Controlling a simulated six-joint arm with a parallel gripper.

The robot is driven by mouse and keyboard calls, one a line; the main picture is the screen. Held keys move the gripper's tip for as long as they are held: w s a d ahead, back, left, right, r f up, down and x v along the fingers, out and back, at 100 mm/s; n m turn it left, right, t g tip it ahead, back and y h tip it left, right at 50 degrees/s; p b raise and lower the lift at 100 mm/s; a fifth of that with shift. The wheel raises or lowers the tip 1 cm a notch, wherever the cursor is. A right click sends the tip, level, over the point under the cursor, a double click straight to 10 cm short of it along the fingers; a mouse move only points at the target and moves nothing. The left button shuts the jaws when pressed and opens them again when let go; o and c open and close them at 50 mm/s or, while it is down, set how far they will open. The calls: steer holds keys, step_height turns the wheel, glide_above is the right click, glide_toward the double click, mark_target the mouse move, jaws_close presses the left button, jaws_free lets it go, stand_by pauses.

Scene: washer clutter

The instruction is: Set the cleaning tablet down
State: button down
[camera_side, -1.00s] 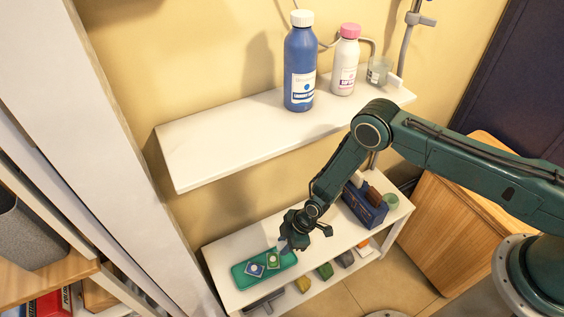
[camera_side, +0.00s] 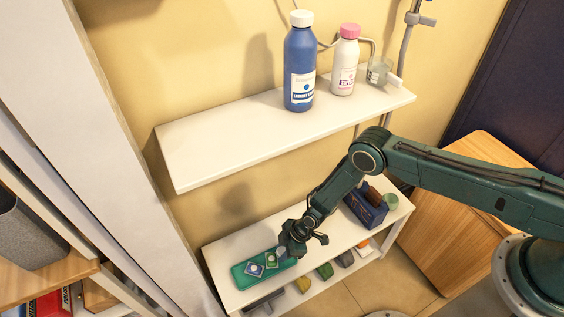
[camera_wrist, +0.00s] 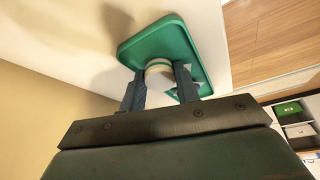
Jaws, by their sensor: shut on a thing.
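My gripper (camera_side: 283,254) is low over the right end of a green tray (camera_side: 240,282) on the lower white shelf. In the wrist view my gripper (camera_wrist: 160,78) is shut on a pale, round-edged thing, which I take to be the cleaning tablet (camera_wrist: 158,68). The green tray (camera_wrist: 150,38) lies right behind it there. I cannot tell whether the tablet touches the tray. My fingers partly hide the tray and a pale piece beside the tablet.
A dark blue caddy (camera_side: 366,209) and a small green-topped jar (camera_side: 391,201) stand at the lower shelf's right end. The upper shelf (camera_side: 225,150) overhangs behind, holding a blue bottle (camera_side: 299,65), a pink-capped bottle (camera_side: 344,62) and a glass (camera_side: 378,71).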

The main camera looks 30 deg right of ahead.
steer(key=c, duration=1)
jaws_free()
steer(key=shift+s+d+f, duration=0.3)
steer(key=shift+s+f, duration=0.1)
steer(key=shift+c, duration=0.2)
steer(key=shift+w+a+r, duration=0.1)
steer(key=shift+r, duration=0.05)
steer(key=shift+r, duration=0.4)
steer(key=v, duration=1.1)
steer(key=shift+r, duration=0.1)
